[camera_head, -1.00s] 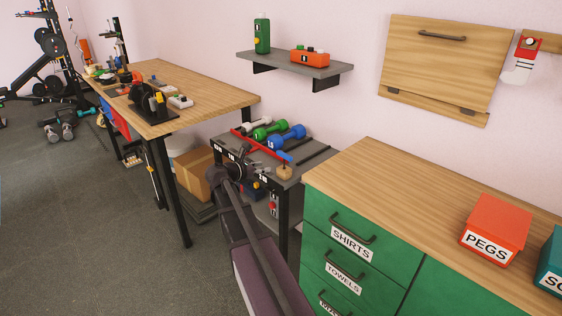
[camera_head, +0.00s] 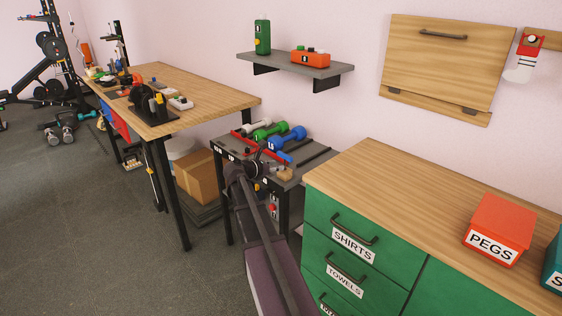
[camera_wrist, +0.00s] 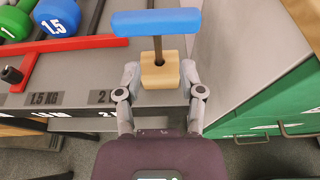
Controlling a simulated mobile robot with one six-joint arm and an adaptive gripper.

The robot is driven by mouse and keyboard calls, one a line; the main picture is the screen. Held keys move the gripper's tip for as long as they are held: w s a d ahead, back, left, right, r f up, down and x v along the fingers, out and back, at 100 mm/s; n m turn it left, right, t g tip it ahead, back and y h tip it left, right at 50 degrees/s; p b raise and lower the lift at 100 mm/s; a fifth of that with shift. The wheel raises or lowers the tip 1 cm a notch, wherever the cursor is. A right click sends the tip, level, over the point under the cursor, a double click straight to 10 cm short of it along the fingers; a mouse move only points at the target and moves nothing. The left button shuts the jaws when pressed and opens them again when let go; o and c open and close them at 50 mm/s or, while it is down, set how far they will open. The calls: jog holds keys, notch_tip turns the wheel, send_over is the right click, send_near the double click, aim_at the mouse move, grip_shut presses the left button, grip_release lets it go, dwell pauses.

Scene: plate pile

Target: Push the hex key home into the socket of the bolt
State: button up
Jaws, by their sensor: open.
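A T-shaped tool with a blue handle (camera_wrist: 157,22) and a dark shaft, which looks like the hex key, stands in a small wooden block (camera_wrist: 160,72) in the wrist view. In the head view the blue handle (camera_head: 284,157) and the block (camera_head: 285,174) are small, at the rack's right side. My gripper (camera_wrist: 159,82) is open, one finger on each side of the block and below the handle in the picture; I cannot tell whether they touch it. My gripper (camera_head: 258,164) also shows in the head view. I cannot make out the bolt or its socket.
The grey rack (camera_head: 325,152) holds blue (camera_head: 288,138) and green (camera_head: 270,129) dumbbells beside a red rail (camera_wrist: 70,48). A green drawer cabinet (camera_head: 345,215) with a wooden top stands close on the right. A workbench (camera_head: 205,92) is at left.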

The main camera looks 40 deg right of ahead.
jog(key=shift+b+x, duration=0.6)
jog(key=shift+x, duration=1.95)
jog(key=shift+r, duration=0.1)
grip_shut()
